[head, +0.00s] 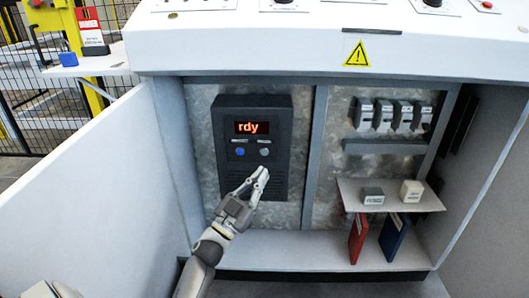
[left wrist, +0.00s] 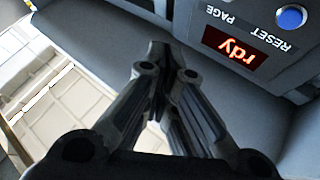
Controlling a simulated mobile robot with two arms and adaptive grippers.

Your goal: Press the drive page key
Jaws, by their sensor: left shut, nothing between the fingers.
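The drive (head: 283,110) is a dark box on the metal back panel of the open cabinet. Its lit display (head: 252,128) reads "rdy" in orange-red, and the display also shows upside down in the left wrist view (left wrist: 236,45). Below the display are a blue key (head: 240,152) at left and a grey key (head: 264,152) at right. In the left wrist view the blue key (left wrist: 290,17) is beside the RESET label; the PAGE label (left wrist: 219,15) shows, but its key does not. My left gripper (head: 262,171) is shut and empty, its tips just below the grey key. I cannot tell whether they touch the drive.
A small shelf (head: 345,190) at right holds two small blocks, with red (head: 357,238) and blue (head: 394,237) binders below it. Several grey breakers (head: 383,115) are above. The white cabinet door (head: 110,190) stands open at left. The sloped console (head: 290,45) overhangs the opening.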

